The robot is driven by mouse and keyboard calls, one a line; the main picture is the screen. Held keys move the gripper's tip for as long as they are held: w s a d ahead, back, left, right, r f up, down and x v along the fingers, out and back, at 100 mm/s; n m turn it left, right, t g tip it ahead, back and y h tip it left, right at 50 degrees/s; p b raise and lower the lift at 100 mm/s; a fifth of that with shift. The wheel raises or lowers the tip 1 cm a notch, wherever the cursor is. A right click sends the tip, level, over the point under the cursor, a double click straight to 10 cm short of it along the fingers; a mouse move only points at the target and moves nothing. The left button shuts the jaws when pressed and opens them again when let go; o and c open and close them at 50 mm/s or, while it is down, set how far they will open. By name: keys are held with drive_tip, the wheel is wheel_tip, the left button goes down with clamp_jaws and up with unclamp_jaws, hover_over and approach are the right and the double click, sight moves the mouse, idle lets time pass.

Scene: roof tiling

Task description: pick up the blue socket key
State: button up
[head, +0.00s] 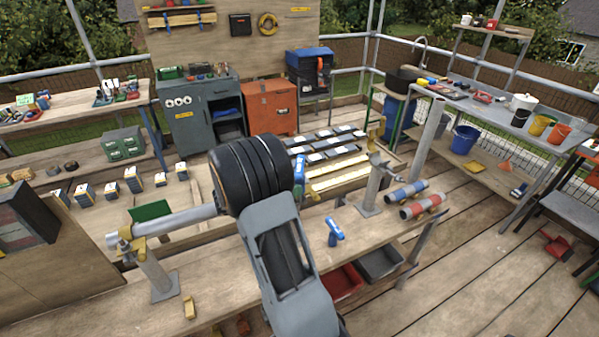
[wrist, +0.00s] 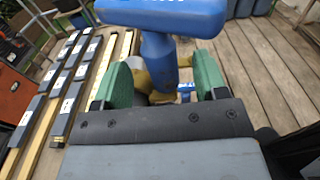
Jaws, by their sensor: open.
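In the wrist view the key (wrist: 158,48) is large and close, with a wide blue handle across the top and a stem running down. My gripper (wrist: 161,76) is open, with one green finger on each side of the stem. The lower end of the stem is hard to make out. I cannot tell whether either finger touches it. In the head view my arm hides the gripper.
A post stand (head: 372,188) rises from the bench behind the key. Red, blue and grey tubes (head: 425,206) lie to its right. A grey pipe (head: 180,218) on a stand is at the left. Red (head: 343,283) and grey (head: 380,263) bins sit below the bench edge.

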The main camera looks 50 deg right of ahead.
drive_tip(key=shift+p+x, duration=0.9)
drive_tip(key=shift+x, duration=1.65)
drive_tip(key=shift+f, duration=0.15)
drive_tip(key=shift+c, duration=0.4)
drive_tip(key=c, duration=1.1)
